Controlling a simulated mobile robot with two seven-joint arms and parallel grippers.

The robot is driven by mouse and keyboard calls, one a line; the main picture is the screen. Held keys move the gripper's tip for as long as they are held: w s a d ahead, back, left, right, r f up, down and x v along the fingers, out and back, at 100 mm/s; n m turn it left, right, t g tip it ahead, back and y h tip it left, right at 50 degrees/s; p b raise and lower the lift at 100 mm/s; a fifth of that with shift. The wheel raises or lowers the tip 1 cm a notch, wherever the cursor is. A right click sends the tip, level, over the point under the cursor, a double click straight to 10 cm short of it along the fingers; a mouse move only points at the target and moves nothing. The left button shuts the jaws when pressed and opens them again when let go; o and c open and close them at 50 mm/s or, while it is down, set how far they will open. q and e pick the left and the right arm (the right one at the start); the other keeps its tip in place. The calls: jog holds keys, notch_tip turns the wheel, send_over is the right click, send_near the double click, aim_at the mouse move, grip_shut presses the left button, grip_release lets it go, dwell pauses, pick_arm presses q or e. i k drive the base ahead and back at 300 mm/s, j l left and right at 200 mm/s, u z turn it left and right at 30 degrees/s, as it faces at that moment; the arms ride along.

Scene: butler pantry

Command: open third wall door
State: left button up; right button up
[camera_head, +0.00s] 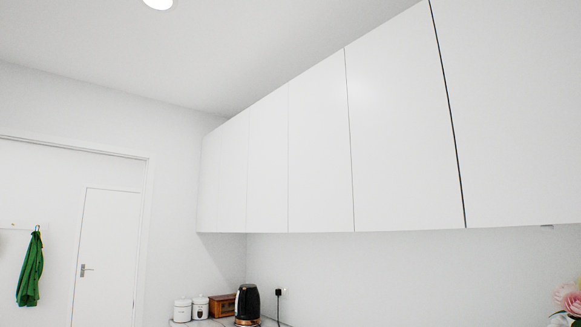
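A row of white, handleless wall doors (318,145) runs along the upper right wall, from the near right edge back towards the far corner. All the doors I see look shut and flush. A dark, wider gap runs between the nearest door (515,115) and the door beside it (402,130). Thin seams part the farther doors. I cannot tell from which end the third door is counted. Neither of my grippers shows in the head view.
Below the wall doors, a black kettle (247,302), white canisters (182,310) and a wooden box (222,306) stand on a counter. Pink flowers (570,298) are at the lower right. A green cloth (31,270) hangs at left near a white door (107,255).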

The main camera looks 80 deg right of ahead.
aim_at(267, 205)
jog(key=z, duration=2.45)
jog(key=i+j+z, duration=0.1)
jog(key=z, duration=1.05)
jog(key=i+j+z, duration=0.1)
jog(key=j+z, duration=1)
jog(key=j, duration=0.35)
jog(key=k+j+z, duration=0.1)
jog(key=j+z, duration=0.15)
jog(key=j, duration=0.3)
jog(key=k+j, duration=0.1)
jog(key=j, duration=0.35)
jog(key=k+j+z, duration=0.15)
jog(key=j, duration=0.7)
jog(key=k+j+z, duration=0.1)
jog(key=j, duration=0.3)
jog(key=k+j+z, duration=0.1)
jog(key=j, duration=0.35)
jog(key=k, duration=0.1)
